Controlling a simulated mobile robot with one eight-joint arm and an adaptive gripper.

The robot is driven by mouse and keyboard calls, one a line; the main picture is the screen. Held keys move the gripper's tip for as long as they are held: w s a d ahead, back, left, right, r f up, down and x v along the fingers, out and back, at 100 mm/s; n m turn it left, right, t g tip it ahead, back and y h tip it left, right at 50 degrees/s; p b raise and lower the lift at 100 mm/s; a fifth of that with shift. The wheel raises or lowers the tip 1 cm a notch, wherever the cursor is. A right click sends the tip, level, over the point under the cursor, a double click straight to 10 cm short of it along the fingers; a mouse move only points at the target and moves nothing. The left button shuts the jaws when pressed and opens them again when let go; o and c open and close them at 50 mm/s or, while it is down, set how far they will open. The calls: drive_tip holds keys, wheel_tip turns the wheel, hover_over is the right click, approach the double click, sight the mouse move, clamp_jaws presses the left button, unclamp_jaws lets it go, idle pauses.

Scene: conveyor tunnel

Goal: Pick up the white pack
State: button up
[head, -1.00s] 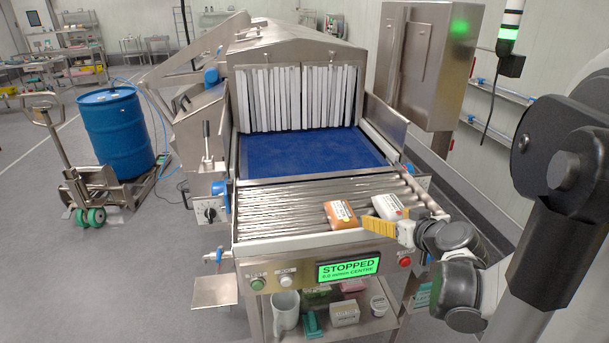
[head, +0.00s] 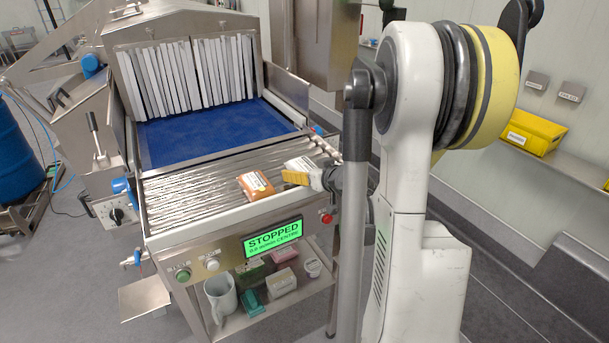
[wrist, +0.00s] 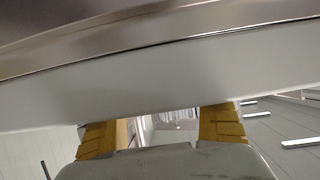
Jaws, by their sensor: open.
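The white pack (head: 300,163) lies on the roller section of the conveyor, near its front right corner. An orange pack (head: 256,186) with a label lies to its left and a little nearer. My gripper (head: 296,178), with yellow fingers, is at the front edge of the rollers, just in front of the white pack and right of the orange one. In the wrist view the fingers (wrist: 160,132) are spread apart, and a pale patch shows between them; I cannot tell whether it is the pack. The gripper partly hides the white pack's near side in the head view.
The front rail (head: 225,215) of the conveyor runs close to my gripper, and a large grey edge (wrist: 140,85) fills much of the wrist view. A blue belt (head: 215,130) leads to white strip curtains (head: 190,75). The panel (head: 272,238) reads STOPPED.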

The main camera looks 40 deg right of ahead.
sight(304, 164)
drive_tip(key=shift+w, duration=0.1)
drive_tip(key=c, duration=1.5)
drive_tip(key=shift+r, duration=0.1)
wheel_tip(304, 164, up, 5)
drive_tip(key=p, duration=0.2)
drive_tip(key=shift+p, duration=0.3)
drive_tip(key=w+d+r+p, duration=0.2)
drive_tip(key=w+d+r, duration=0.3)
drive_tip(key=w, duration=0.4)
drive_tip(key=shift+w+d+r+p, duration=0.3)
drive_tip(key=shift+d+r+p, duration=0.1)
drive_tip(key=shift+d, duration=0.5)
drive_tip(key=o, duration=0.7)
drive_tip(key=c, duration=0.7)
